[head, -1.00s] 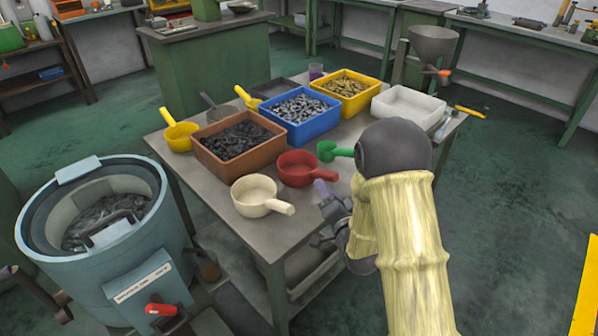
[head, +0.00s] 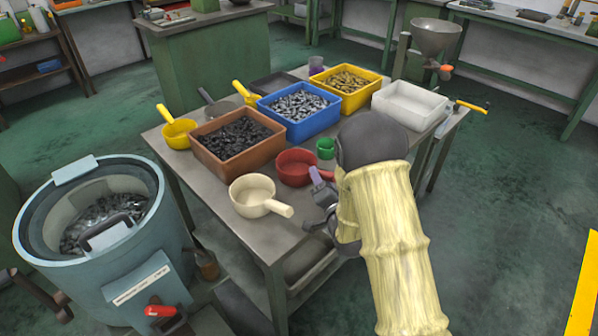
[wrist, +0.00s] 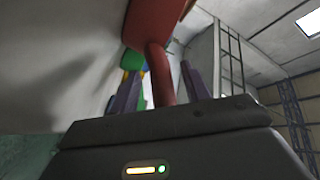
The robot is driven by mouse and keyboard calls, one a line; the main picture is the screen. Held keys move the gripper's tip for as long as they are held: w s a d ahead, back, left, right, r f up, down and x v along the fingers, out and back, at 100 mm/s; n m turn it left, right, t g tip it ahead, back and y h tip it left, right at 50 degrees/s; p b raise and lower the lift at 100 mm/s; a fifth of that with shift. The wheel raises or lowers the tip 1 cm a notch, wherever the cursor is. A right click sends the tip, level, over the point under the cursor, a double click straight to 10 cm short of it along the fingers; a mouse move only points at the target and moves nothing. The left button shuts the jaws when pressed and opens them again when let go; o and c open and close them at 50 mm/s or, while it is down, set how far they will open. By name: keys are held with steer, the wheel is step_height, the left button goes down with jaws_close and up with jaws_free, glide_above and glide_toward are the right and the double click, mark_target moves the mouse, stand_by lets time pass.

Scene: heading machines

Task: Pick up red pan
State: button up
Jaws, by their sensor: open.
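The red pan (head: 293,168) sits on the table's front part, between the cream pan and the green pan. In the head view its handle is largely hidden behind my gripper (head: 318,184) and arm. In the wrist view the red pan (wrist: 158,25) is just ahead, and its handle (wrist: 162,75) runs between the two purple fingers of my gripper (wrist: 158,85). The fingers are open, with a gap visible at least on the left side of the handle.
A cream pan (head: 252,194) stands close on the left and a small green pan (head: 326,148) just behind. A brown bin (head: 236,158) of dark parts, a blue bin (head: 298,128) and a yellow bin (head: 345,102) stand further back. A white tray (head: 412,118) is at right.

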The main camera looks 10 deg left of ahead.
jaws_close()
steer(key=shift+w+d, duration=0.1)
step_height(320, 180, up, 10)
steer(key=p, duration=0.1)
stand_by(0.4)
stand_by(0.5)
